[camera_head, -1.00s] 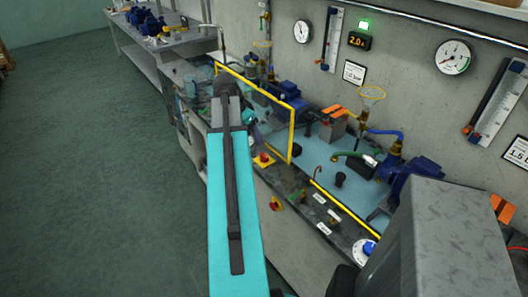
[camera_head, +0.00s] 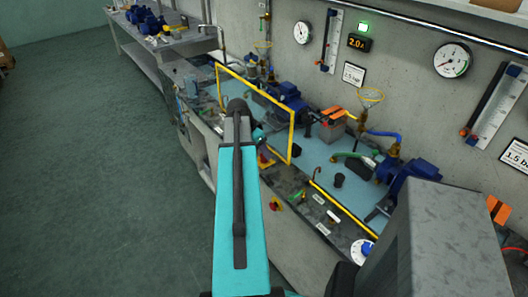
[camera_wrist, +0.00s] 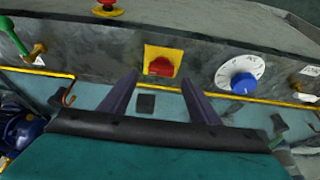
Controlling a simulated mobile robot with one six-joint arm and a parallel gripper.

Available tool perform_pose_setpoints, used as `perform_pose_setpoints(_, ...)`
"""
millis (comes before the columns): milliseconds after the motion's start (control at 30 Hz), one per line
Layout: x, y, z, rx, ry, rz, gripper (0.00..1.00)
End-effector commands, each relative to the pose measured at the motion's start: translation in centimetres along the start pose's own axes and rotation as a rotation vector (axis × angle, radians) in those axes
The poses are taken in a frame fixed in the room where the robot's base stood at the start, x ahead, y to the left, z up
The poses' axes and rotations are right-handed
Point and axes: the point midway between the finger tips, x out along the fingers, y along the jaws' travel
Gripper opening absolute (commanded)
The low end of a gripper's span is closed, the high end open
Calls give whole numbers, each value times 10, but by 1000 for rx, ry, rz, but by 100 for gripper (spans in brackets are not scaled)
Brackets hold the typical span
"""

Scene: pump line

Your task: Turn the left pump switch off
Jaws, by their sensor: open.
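A red switch (camera_wrist: 160,66) on a yellow plate sits on the dark panel strip in the wrist view. In the head view a yellow and red bit of this switch (camera_head: 265,161) shows beside my arm, mostly hidden. I cannot tell its on or off position for sure. My gripper (camera_wrist: 159,78) is open and empty in the wrist view. Its two fingers point at the switch, one toward each side, apparently short of it. In the head view my gripper is largely hidden behind my arm. The left pump (camera_head: 285,92) stands behind a yellow frame.
A white dial with a blue knob (camera_wrist: 242,82) is right of the switch in the wrist view. A red button (camera_wrist: 107,7) is at the upper left. A green lever (camera_wrist: 12,35) stands at far left. The yellow frame (camera_head: 291,135) rises close to my arm.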

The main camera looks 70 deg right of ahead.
Motion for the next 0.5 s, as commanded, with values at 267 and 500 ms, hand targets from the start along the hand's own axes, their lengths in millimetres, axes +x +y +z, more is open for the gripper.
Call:
perform_pose_setpoints(267,25,0,0,-1,0,2,56)
perform_pose_setpoints(500,34,0,0,0,0,1,56)
